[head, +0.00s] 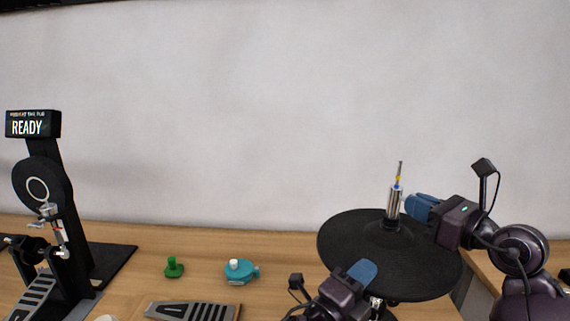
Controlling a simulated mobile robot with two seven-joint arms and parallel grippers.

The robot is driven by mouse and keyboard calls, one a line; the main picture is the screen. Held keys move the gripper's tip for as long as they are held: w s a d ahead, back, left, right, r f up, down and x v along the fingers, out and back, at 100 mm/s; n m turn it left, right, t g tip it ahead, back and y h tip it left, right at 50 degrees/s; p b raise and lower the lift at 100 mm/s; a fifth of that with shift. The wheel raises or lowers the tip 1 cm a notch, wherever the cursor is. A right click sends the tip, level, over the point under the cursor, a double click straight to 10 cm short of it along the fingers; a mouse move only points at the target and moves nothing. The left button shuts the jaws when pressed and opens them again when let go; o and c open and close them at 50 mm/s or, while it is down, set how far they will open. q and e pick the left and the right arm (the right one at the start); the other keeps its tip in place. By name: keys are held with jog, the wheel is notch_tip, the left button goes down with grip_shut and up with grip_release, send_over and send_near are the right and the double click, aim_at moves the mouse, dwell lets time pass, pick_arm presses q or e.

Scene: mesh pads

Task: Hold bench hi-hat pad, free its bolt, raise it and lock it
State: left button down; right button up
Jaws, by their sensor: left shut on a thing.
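The black round hi-hat pad (345,235) lies roughly level at the right of the head view. A silver clutch with its bolt (394,203) stands at its centre on a thin rod with a yellow and a blue mark. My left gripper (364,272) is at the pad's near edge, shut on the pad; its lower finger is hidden. My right gripper (412,205) is level with the clutch, just to its right, with its blue fingers pointing at it. The fingers overlap in this view, so I cannot tell whether they are open or touch the bolt.
A kick pad tower (72,225) with a "READY" sign (32,124) and pedal stands at the left. A green knob piece (173,267), a teal round container (240,272) and a grey pedal plate (193,310) lie on the wooden bench (200,242). The bench behind them is clear.

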pick_arm(q)
jog(key=shift+r, duration=0.1)
pick_arm(e)
jog(key=o, duration=0.5)
jog(key=shift+s, duration=0.1)
jog(key=v, duration=1.1)
jog(key=shift+s+d+r, duration=0.1)
jog(key=shift+s+d, duration=0.15)
jog(key=shift+s, duration=0.1)
pick_arm(q)
jog(key=c, duration=1)
grip_release()
jog(key=shift+c, duration=0.2)
